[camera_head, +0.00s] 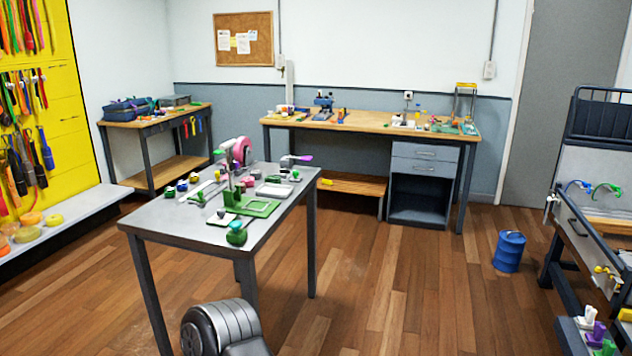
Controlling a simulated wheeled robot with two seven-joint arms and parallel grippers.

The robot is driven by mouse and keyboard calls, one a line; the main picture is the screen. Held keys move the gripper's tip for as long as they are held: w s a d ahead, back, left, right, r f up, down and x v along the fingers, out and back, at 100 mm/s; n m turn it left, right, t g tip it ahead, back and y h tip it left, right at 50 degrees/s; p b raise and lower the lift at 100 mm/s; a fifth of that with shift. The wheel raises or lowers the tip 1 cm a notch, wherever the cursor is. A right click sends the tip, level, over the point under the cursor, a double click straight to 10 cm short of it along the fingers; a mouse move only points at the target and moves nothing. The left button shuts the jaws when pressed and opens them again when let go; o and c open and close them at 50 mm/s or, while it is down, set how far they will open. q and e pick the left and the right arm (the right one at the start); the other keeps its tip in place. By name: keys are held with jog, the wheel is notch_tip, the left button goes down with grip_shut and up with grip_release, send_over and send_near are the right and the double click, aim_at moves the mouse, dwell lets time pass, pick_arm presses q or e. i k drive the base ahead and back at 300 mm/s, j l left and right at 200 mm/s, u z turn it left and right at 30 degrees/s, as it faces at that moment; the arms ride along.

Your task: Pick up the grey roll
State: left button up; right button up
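I cannot make out a grey roll for certain. A grey-topped table (180,222) stands left of centre, crowded with small items. A pink roll-like disc (241,150) stands upright at its back edge. Several small round coloured pieces (182,186) lie on its left part, too small to tell apart. A green tray (258,207) and a green round piece (237,234) lie near the front. Neither of my grippers is in view. A dark grey ribbed round shape at the bottom edge may be part of my own body.
A yellow wall panel (52,90) hung with straps stands at left, above a pale shelf (70,222) with yellow and orange rolls (54,220). A wooden workbench (360,122) stands at the back. A blue drum (509,252) stands at right. Wooden floor between is clear.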

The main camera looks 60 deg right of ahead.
aim_at(258, 172)
jog(key=z, duration=1.5)
